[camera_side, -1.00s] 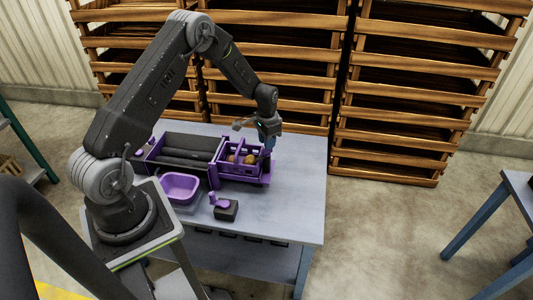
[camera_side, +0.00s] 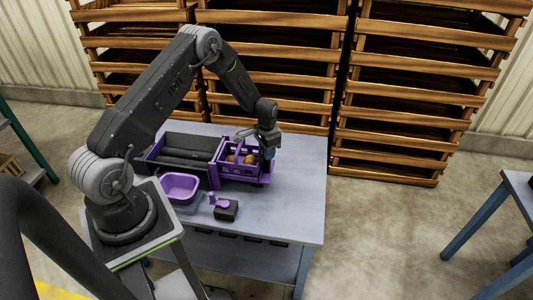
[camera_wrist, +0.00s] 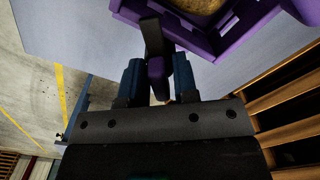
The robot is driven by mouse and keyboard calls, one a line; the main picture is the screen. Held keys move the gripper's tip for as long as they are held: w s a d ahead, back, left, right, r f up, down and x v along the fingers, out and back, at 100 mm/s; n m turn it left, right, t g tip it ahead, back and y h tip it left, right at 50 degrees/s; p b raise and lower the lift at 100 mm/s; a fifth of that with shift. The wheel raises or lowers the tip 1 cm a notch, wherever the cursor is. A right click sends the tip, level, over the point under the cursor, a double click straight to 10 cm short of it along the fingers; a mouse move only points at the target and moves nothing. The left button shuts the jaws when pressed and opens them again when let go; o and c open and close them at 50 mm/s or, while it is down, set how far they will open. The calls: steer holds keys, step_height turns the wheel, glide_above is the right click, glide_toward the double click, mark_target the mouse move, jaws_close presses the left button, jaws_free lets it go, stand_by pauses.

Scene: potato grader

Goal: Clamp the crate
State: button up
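The purple crate (camera_side: 228,175) sits at the right end of the grader on the table, with brown potatoes (camera_side: 243,159) in it. Its corner and one potato show at the top of the wrist view (camera_wrist: 205,45). My gripper (camera_side: 269,153) is at the crate's right end, low beside it. In the wrist view my gripper's two blue fingers (camera_wrist: 158,82) stand apart, on either side of a dark lever (camera_wrist: 152,35) with a purple grip (camera_wrist: 158,80). I see no clear squeeze on the grip. The lever's base is partly hidden.
The dark roller bed (camera_side: 185,152) lies left of the crate. The table's right side (camera_side: 302,190) is clear. Tall wooden crate stacks (camera_side: 400,110) stand behind.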

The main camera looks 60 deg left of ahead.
steer(key=m, duration=0.8)
stand_by(0.4)
steer(key=o, duration=0.3)
steer(key=shift+r, duration=2.55)
